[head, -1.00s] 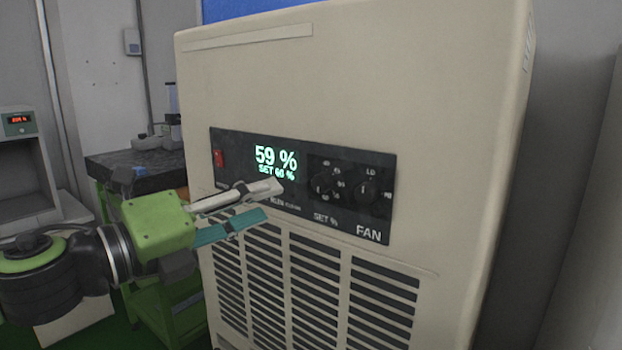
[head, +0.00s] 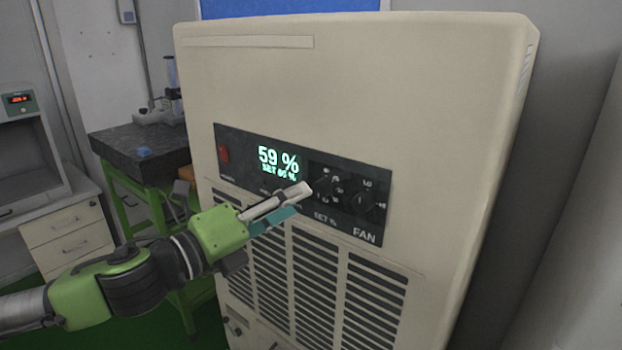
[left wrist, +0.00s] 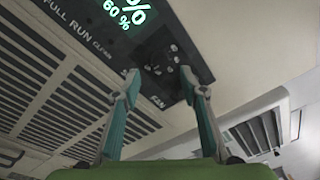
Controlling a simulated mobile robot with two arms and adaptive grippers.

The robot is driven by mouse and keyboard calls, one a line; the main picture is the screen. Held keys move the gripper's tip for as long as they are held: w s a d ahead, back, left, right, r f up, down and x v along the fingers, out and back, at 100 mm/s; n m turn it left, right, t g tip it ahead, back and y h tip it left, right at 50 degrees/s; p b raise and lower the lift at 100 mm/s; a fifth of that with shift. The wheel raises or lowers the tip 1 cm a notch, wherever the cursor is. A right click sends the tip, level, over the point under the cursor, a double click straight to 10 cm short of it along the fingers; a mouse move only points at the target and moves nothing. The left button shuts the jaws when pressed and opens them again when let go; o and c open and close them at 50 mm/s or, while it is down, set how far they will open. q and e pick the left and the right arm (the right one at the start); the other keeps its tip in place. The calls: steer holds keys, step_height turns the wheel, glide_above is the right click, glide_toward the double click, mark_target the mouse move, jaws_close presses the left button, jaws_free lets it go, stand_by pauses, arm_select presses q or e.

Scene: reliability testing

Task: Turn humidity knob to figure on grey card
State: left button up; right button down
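The humidity knob (head: 325,187) is a dark round knob above the "SET %" label on the black panel (head: 232,168). My left gripper's light finger covers part of its left side. The display (head: 279,163) reads 59 % with a smaller set line; the left wrist view shows that line's end as 60 % (left wrist: 121,13). My left gripper (head: 299,201) is open and empty, its tips just left of and below the knob. In the left wrist view its two fingers (left wrist: 160,86) stand apart before the panel; contact cannot be told. I see no grey card. My right gripper is not in view.
The fan knob (head: 363,198) sits close to the right of the humidity knob. A red switch (head: 223,153) is at the panel's left end. Vent slots (head: 312,285) lie below. A dark-topped green bench (head: 130,145) stands behind left.

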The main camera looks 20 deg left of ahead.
mark_target(318, 190)
arm_select(q)
steer(key=p+x, duration=0.1)
steer(key=x, duration=0.1)
steer(key=p+x, duration=0.1)
steer(key=x, duration=0.1)
steer(key=shift+r, duration=0.2)
steer(key=shift+x, duration=0.85)
steer(key=shift+f, duration=0.2)
steer(key=c, duration=1.1)
